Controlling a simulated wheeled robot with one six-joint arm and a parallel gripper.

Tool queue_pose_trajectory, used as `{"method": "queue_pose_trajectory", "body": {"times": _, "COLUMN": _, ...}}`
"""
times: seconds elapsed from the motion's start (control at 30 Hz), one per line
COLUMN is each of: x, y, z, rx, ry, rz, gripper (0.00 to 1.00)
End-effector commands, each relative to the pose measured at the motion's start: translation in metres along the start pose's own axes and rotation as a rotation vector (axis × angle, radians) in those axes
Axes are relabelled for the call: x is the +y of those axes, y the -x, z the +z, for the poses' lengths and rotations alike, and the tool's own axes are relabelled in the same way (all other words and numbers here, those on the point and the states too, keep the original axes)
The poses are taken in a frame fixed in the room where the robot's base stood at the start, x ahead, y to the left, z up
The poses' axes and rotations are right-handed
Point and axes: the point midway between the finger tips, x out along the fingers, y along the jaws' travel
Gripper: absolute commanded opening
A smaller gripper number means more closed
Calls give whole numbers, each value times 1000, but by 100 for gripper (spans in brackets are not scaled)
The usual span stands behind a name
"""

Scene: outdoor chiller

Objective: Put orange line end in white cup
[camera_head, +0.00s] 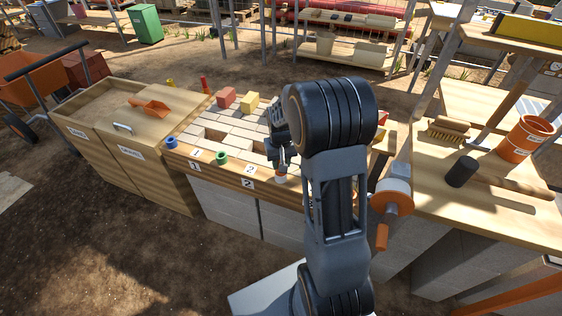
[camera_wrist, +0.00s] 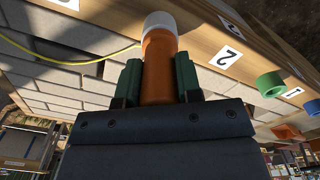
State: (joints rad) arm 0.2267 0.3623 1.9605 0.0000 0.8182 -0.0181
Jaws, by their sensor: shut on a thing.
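My gripper (camera_wrist: 158,82) has its green-tipped fingers shut on the orange line end (camera_wrist: 158,70), a short orange cylinder. A white rounded piece, which looks like the white cup (camera_wrist: 160,20), is at the far tip of the line end in the wrist view. They overlap there, and I cannot tell whether the end is inside the cup or only in front of it. In the head view my gripper (camera_head: 283,160) is at the bench's front edge, partly hidden by my arm, with a small white and orange bit (camera_head: 281,177) below it. A yellow line (camera_wrist: 85,61) curves behind the orange end.
A green cup (camera_head: 221,157) and a blue cup (camera_head: 171,142) stand along the front rail, near number labels. Pale bricks (camera_head: 228,128) cover the bench, with red and yellow blocks behind. An orange-and-white reel (camera_head: 392,200) is right of my arm.

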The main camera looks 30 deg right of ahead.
Motion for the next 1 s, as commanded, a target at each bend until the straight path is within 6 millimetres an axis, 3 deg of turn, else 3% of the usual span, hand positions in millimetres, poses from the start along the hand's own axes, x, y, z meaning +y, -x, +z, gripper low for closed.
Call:
{"method": "queue_pose_trajectory", "body": {"times": 0.1, "x": 0, "y": -5, "z": 0, "rx": 0, "ry": 0, "rz": 0, "gripper": 0}}
{"method": "queue_pose_trajectory", "body": {"times": 0.13, "x": 0, "y": -4, "z": 0, "rx": 0, "ry": 0, "rz": 0, "gripper": 35}}
{"method": "queue_pose_trajectory", "body": {"times": 0.37, "x": 0, "y": -3, "z": 0, "rx": -1, "ry": 0, "rz": 0, "gripper": 57}}
{"method": "queue_pose_trajectory", "body": {"times": 0.73, "x": 0, "y": 7, "z": 0, "rx": 1, "ry": 0, "rz": 0, "gripper": 58}}
{"method": "queue_pose_trajectory", "body": {"times": 1.0, "x": 0, "y": 57, "z": -1, "rx": 4, "ry": 0, "rz": 0, "gripper": 58}}
